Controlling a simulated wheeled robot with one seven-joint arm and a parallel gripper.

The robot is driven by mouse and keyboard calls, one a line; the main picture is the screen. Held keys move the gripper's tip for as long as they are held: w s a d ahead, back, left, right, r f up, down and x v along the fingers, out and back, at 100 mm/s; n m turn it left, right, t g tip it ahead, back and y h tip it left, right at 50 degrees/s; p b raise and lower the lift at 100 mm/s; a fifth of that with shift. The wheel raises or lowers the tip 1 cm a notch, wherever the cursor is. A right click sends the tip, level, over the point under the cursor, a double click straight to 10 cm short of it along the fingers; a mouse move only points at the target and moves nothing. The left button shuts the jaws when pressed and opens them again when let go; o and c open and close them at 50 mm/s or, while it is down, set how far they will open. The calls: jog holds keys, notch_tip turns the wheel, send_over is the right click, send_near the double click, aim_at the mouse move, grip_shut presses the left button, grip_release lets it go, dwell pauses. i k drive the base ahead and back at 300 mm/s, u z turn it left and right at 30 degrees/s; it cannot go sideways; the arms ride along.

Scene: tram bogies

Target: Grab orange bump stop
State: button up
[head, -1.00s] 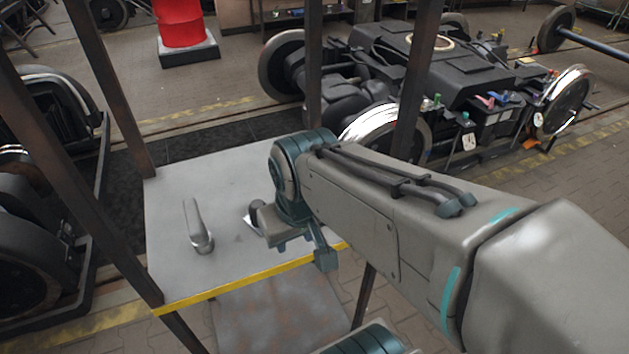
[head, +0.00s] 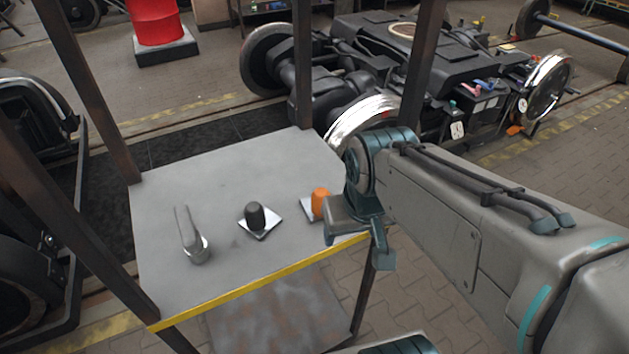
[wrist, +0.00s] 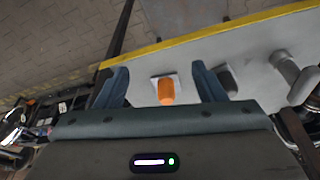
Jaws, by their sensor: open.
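The orange bump stop (head: 320,203) stands on a pale square plate at the right end of the grey shelf, partly hidden by my gripper in the head view. In the head view my gripper (head: 358,245) is over the shelf's right front corner.
A black bump stop (head: 255,216) on a similar plate stands left of the orange one. A bogie stands behind.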

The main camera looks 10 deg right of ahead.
aim_at(312, 206)
jog(key=u, duration=3.05)
jog(key=k, duration=1.05)
jog(key=z, duration=1.95)
jog(key=i, duration=0.5)
